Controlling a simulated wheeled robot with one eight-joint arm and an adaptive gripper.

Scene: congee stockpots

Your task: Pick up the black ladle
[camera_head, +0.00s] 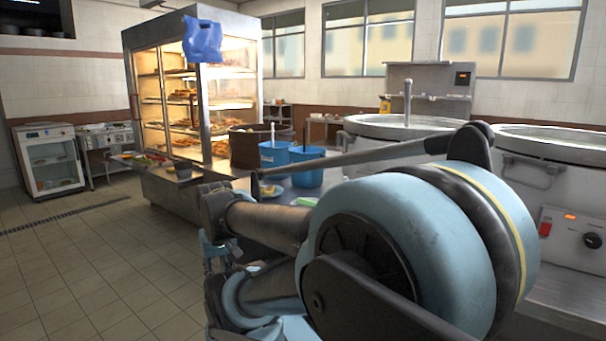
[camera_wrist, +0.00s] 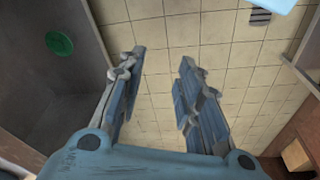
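I cannot clearly make out a black ladle. In the head view a thin dark handle (camera_head: 305,135) stands upright at the right blue bucket (camera_head: 306,168); what it belongs to is hidden. A pale handle (camera_head: 272,132) stands at the left blue bucket (camera_head: 272,155). A grey handle (camera_head: 407,102) rises from the left large stockpot. In the wrist view my gripper (camera_wrist: 162,58) is open and empty, its fingers apart over tiled floor. No ladle shows between them. In the head view my arm hides most of the gripper and part of the counter.
Two stockpots (camera_head: 385,127) (camera_head: 565,142) stand at the right. A green disc (camera_wrist: 59,43) shows at left in the wrist view. The floor at left (camera_head: 75,255) is clear.

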